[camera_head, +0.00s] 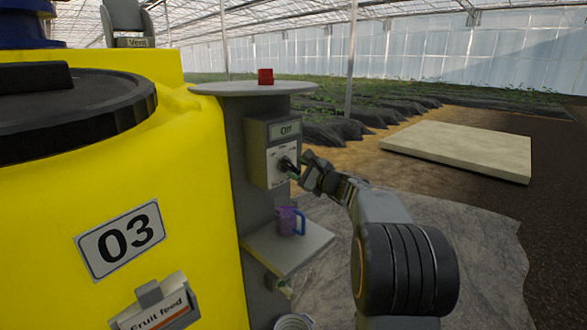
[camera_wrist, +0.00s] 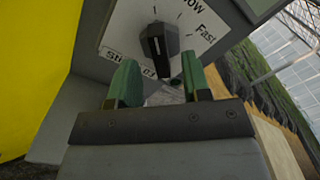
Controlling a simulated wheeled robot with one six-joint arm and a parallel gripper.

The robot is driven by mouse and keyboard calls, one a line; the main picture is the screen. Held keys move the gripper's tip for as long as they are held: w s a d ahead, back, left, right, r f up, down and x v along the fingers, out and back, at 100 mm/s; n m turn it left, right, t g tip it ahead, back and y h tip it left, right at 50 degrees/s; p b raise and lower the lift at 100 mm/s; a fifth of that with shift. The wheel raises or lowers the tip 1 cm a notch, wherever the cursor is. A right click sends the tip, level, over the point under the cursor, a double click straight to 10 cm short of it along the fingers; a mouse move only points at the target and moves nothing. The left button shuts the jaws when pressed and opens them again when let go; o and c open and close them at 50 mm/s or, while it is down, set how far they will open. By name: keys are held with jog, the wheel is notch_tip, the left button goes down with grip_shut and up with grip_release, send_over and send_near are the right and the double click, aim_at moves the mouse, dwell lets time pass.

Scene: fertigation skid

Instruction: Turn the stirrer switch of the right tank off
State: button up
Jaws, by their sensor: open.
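The grey switch box (camera_head: 272,152) is mounted on a grey panel beside the yellow tank (camera_head: 60,205) marked 03. A small plate on the box's top seems to read "Off". The black rotary knob (camera_wrist: 160,44) sits on a white dial (camera_wrist: 196,28) with "Slow", "Fast" and a partly covered "Stirrer" label. The knob carries a white line, but its exact setting is hard to tell. My gripper (camera_wrist: 158,82) is open, its two green fingers apart just below the knob in the wrist view. In the head view my gripper (camera_head: 289,168) is close to the box's front and partly hides the knob.
A purple mug (camera_head: 287,221) with a blue handle stands on a grey shelf (camera_head: 300,248) below the box. A red block (camera_head: 265,76) rests on the round top plate (camera_head: 225,89). A pale slab (camera_head: 460,148) lies on the ground at right, with open ground around it.

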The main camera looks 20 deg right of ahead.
jog(key=v, duration=1.1)
